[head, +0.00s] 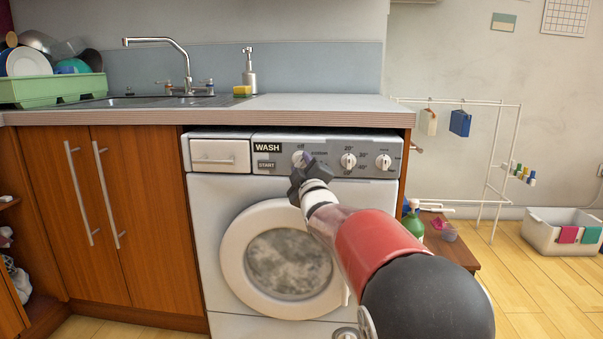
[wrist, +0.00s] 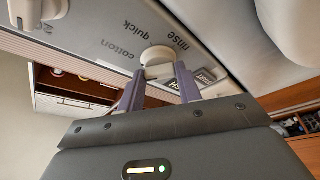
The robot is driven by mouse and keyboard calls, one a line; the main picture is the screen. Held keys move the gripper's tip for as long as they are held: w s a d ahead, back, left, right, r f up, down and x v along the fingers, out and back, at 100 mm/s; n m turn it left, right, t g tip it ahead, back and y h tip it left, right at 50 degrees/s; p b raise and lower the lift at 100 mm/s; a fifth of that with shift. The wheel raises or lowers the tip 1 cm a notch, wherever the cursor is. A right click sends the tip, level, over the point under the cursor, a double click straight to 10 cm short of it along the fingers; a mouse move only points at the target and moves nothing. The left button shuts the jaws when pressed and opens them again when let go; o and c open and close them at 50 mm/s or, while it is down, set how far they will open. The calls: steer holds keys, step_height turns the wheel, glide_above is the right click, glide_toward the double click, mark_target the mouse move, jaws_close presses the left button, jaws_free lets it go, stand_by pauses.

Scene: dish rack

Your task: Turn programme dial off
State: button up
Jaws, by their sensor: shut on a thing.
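The programme dial (head: 298,157) is the leftmost white knob on the grey panel of the washing machine (head: 205,230), with an "off" label above it. My gripper (head: 305,165) is at this dial and hides much of it in the head view. In the wrist view the dial (wrist: 157,54) shows with the labels "cotton", "quick" and "rinse" around it. My gripper (wrist: 159,72) is shut on the dial's raised grip, one purple-grey finger on each side. Which label the dial points to cannot be told.
Two more dials (head: 348,160) (head: 383,162) sit to the right on the panel. The START button (head: 266,165) and a drawer (head: 220,155) lie to the left. The worktop (head: 320,108) overhangs the panel closely. The round door (head: 235,260) is below.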

steer(key=n+g, duration=0.1)
steer(key=n, duration=0.3)
steer(key=shift+r+n+g, duration=0.2)
steer(key=shift+n+g, duration=0.7)
steer(key=shift+n, duration=0.8)
steer(key=o, duration=1)
steer(key=b+v, duration=0.1)
steer(key=v, duration=0.6)
steer(key=shift+s+d, duration=0.2)
steer(key=shift+s, duration=0.15)
